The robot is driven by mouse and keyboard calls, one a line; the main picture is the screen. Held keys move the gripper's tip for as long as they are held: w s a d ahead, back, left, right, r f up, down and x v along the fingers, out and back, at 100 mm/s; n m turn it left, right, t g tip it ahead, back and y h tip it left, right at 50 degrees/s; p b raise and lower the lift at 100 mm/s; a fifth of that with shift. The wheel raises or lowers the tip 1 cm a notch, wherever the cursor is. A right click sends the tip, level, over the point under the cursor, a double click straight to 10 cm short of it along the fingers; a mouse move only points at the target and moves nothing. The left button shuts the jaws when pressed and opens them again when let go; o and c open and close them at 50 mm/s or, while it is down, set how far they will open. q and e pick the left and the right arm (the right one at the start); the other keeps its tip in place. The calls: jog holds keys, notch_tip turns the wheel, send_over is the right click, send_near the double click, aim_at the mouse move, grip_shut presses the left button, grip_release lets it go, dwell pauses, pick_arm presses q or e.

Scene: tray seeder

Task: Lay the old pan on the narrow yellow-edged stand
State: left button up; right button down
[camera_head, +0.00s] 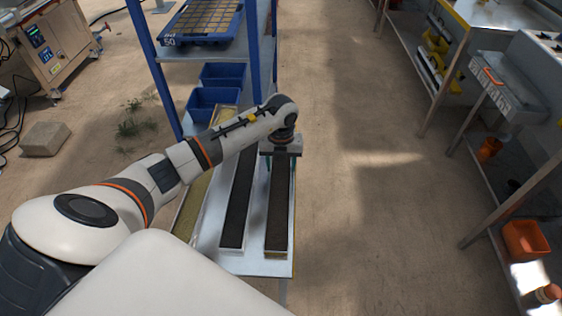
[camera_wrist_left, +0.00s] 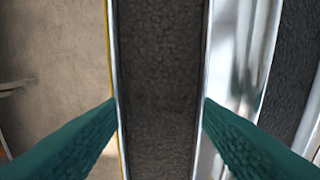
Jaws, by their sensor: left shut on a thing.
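A long narrow pan (camera_head: 279,215) filled with dark brown soil lies along the right side of a low metal table (camera_head: 230,262). My left gripper (camera_head: 283,148) is over its far part, and my wrist hides that end. In the left wrist view, the teal fingers are shut on the pan (camera_wrist_left: 160,60), one against each long side. A thin yellow line runs along the pan's left edge there. I cannot tell whether the pan rests on the table or is slightly raised. A bench with a yellow edge (camera_head: 454,15) stands at the upper right. My right gripper is out of view.
A pan of blacker soil (camera_head: 238,205) lies just left of the held pan. A yellowish pan (camera_head: 190,212) is further left, partly behind my arm. A blue-posted rack (camera_head: 152,60) with blue bins (camera_head: 213,101) stands beyond. The floor between table and right-hand benches is clear.

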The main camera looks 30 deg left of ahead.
pick_arm(q)
jog(key=shift+f, duration=0.1)
dwell(0.7)
jog(key=o, duration=1.1)
jog(key=shift+c, duration=0.2)
notch_tip(320, 180, up, 12)
jog(key=shift+b, duration=0.4)
